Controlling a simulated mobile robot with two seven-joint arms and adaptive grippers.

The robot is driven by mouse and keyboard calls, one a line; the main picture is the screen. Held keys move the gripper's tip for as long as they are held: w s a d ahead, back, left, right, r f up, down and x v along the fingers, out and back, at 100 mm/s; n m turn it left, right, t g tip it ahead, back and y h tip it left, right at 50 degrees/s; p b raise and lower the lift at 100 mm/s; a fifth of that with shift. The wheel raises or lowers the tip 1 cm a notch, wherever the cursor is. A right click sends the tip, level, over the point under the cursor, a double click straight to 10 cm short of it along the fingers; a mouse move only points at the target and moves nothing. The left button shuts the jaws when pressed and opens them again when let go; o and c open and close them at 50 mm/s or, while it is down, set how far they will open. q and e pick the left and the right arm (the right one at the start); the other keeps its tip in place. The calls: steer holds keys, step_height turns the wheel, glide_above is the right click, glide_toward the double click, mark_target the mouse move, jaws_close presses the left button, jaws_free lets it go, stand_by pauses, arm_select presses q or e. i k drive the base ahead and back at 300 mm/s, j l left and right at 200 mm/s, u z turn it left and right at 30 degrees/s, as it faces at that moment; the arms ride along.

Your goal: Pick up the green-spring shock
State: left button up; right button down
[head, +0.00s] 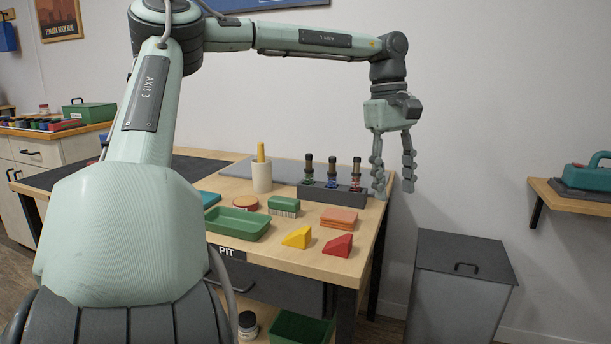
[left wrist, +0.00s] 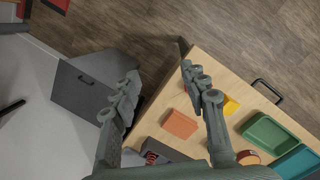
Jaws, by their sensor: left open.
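Three shocks stand upright in a dark grey rack (head: 340,194) at the back right of the bench in the head view. The leftmost shock (head: 309,172) appears to have the green spring. The middle shock (head: 332,172) looks blue and the right shock (head: 356,174) red. My left gripper (head: 393,193) is open and empty, fingers pointing down, right of the rack by the bench's right edge. In the left wrist view its open fingers (left wrist: 158,72) have nothing between them. Part of the rack (left wrist: 168,151) shows low there; the green spring cannot be made out.
On the bench are a green tray (head: 238,223), a green brush-like block (head: 284,206), orange pads (head: 339,217), yellow (head: 298,237) and red wedges (head: 338,245), and a cream cup (head: 262,177) holding a yellow stick. A grey bin (head: 460,285) stands right of the bench.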

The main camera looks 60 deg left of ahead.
mark_target(308, 170)
steer(key=j, duration=1.05)
steer(key=i+j, duration=0.1)
steer(key=j, duration=0.9)
